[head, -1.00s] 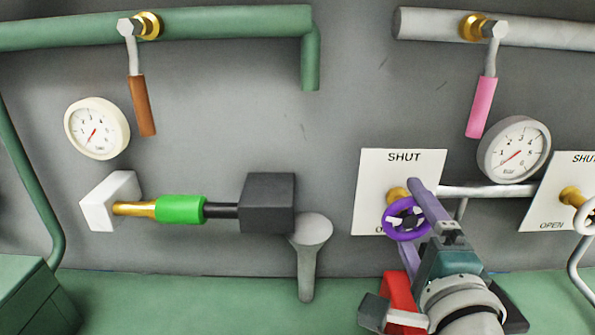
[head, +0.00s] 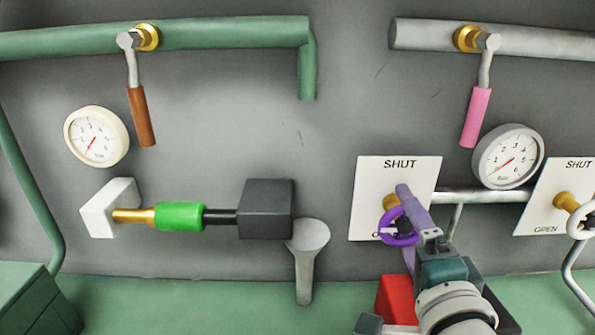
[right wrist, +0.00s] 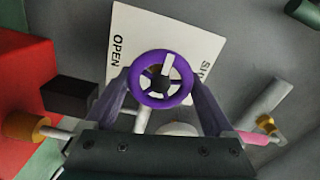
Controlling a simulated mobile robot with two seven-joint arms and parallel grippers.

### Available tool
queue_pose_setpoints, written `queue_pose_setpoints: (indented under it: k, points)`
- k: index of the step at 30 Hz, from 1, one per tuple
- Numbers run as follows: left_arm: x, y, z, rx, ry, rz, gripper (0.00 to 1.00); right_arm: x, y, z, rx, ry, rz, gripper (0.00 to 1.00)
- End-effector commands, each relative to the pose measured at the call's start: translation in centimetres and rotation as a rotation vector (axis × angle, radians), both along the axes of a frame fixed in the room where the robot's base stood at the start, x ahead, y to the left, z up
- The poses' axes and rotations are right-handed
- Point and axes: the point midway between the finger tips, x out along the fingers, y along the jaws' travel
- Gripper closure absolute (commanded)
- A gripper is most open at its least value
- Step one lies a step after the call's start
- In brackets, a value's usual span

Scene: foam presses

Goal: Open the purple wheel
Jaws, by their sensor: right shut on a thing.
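The purple wheel (head: 384,228) sits on a brass stem in front of a white plate (head: 372,175) marked SHUT at the top. My right gripper (head: 407,222) is shut on the wheel, one finger above it and one below in the head view. In the right wrist view the fingers (right wrist: 160,78) flank the wheel's rim (right wrist: 163,101). A white mark on the wheel points up there, between OPEN on the left and SHUT on the right of the plate (right wrist: 135,35). The head view hides part of the wheel behind the fingers. My left gripper is not in view.
A second plate (head: 545,190) with a white wheel (head: 581,222) stands to the right. A pink-handled lever (head: 475,118) and a gauge (head: 508,157) are above. A red block (head: 394,297) lies low beside my wrist.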

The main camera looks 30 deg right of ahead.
Motion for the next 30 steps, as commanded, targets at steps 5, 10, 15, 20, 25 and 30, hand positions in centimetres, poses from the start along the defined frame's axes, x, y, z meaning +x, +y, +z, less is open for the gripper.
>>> queue_pose_setpoints:
  k: [5,10,15,20,25,30]
  points:
    - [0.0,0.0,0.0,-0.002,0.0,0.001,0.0,0.0,0.0,0.1,0.0,-0.002,0.0,0.0]
    - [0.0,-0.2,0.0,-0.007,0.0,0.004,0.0,0.0,0.0,0.0,0.0,-0.001,0.0,0.0]
    - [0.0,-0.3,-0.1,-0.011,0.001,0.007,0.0,-1.3,0.7,-0.2,0.002,0.001,0.001,0.0]
    - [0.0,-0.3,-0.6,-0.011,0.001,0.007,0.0,-4.1,2.3,-0.3,0.003,0.003,0.0,0.0]
    - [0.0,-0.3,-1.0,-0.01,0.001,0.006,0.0,-7.0,3.8,-0.2,0.002,0.001,0.0,0.0]
    - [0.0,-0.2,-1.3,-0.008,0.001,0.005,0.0,-8.5,4.7,-0.1,0.001,0.0,0.0,0.0]
